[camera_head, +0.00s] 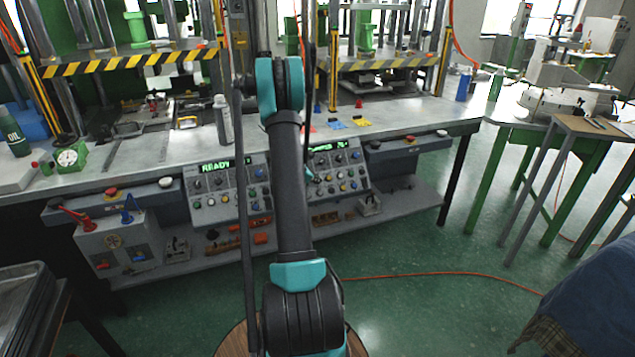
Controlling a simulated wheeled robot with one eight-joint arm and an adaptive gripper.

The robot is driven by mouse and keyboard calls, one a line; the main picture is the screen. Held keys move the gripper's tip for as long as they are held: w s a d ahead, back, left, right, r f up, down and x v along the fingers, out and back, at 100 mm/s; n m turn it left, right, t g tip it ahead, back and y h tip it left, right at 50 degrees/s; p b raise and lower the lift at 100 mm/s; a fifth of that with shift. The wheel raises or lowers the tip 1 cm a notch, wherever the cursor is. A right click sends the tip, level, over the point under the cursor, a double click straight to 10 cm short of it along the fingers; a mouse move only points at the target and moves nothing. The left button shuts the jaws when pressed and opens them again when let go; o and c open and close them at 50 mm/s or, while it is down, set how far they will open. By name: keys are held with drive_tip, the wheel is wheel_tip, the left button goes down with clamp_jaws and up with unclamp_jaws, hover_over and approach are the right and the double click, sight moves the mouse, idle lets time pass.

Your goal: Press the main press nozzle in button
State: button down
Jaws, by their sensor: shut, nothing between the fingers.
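The control panel is in two sections on the front of the workbench. The left section (227,191) has a green display reading READY and several rows of knobs and coloured buttons. The right section (340,176) has a green display partly covered by my arm, with blue, yellow and other buttons. The button labels are too small to read, so I cannot tell which is the main press nozzle in button. My arm rises in front of the panel and covers its middle. I cannot make out my gripper; its fingers do not show clearly.
Two presses with yellow-black striped bars (130,62) stand on the workbench (120,156). A grey bottle (222,119) stands near the panel. Red emergency buttons (111,192) sit on side boxes. A small wooden-topped table (590,127) stands right. An orange hose (450,274) crosses the open green floor.

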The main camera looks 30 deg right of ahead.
drive_tip(key=shift+w+d+f, duration=0.1)
drive_tip(key=shift+w+f, duration=0.15)
drive_tip(key=shift+w, duration=0.05)
idle(0.8)
idle(0.3)
drive_tip(key=shift+s+r, duration=0.55)
drive_tip(key=shift+s, duration=0.05)
drive_tip(key=s+r, duration=0.1)
drive_tip(key=s, duration=0.1)
drive_tip(key=s+a+r, duration=0.1)
drive_tip(key=r, duration=0.1)
drive_tip(key=shift+s+a+r, duration=0.1)
drive_tip(key=shift+s, duration=0.3)
idle(0.7)
